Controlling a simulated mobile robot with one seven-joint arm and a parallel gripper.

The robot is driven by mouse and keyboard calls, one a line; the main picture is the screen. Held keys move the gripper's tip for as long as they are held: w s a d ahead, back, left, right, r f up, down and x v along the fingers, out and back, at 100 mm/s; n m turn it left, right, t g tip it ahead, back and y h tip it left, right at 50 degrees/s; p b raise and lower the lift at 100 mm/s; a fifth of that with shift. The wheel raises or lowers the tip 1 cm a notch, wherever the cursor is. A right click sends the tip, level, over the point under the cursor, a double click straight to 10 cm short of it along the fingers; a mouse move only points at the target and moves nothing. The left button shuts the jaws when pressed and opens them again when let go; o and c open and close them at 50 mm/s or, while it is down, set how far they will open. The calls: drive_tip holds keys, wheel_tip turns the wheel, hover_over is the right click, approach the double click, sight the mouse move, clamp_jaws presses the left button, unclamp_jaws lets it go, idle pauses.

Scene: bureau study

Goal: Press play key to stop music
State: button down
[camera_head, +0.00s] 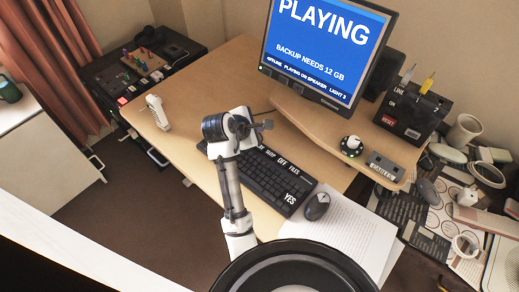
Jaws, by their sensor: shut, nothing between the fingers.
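A monitor (325,48) at the back of the desk shows a blue screen reading "PLAYING". A black keyboard (268,180) lies on the desk in front of it, with white labels that seem to read "SKIP", "OFF", "FILES" and "YES". My gripper (266,125) is shut and empty, near the keyboard's far left end. My arm and gripper hide that end, so I see no key marked play. I cannot tell whether the fingertips touch anything.
A mouse (317,206) and paper sheets (345,232) lie right of the keyboard. A raised shelf (335,128) holds a knob (351,146) and a small grey box (384,166). A black box (411,108) stands at right, near cluttered mugs. A white handset (158,112) lies at left.

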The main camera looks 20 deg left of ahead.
drive_tip(key=b, duration=0.5)
hover_over(257, 148)
wheel_tip(257, 148, down, 4)
drive_tip(key=shift+s+f, duration=0.1)
drive_tip(key=shift+f, duration=0.05)
drive_tip(key=shift+f+p, duration=0.3)
drive_tip(key=shift+f, duration=0.6)
idle(0.8)
drive_tip(key=shift+f+p, duration=0.35)
drive_tip(key=shift+f, duration=0.1)
drive_tip(key=shift+f, duration=0.45)
idle(0.6)
drive_tip(key=shift+r+p, duration=0.15)
drive_tip(key=shift+p, duration=0.2)
drive_tip(key=shift+r+p, duration=0.8)
drive_tip(key=shift+p, duration=0.35)
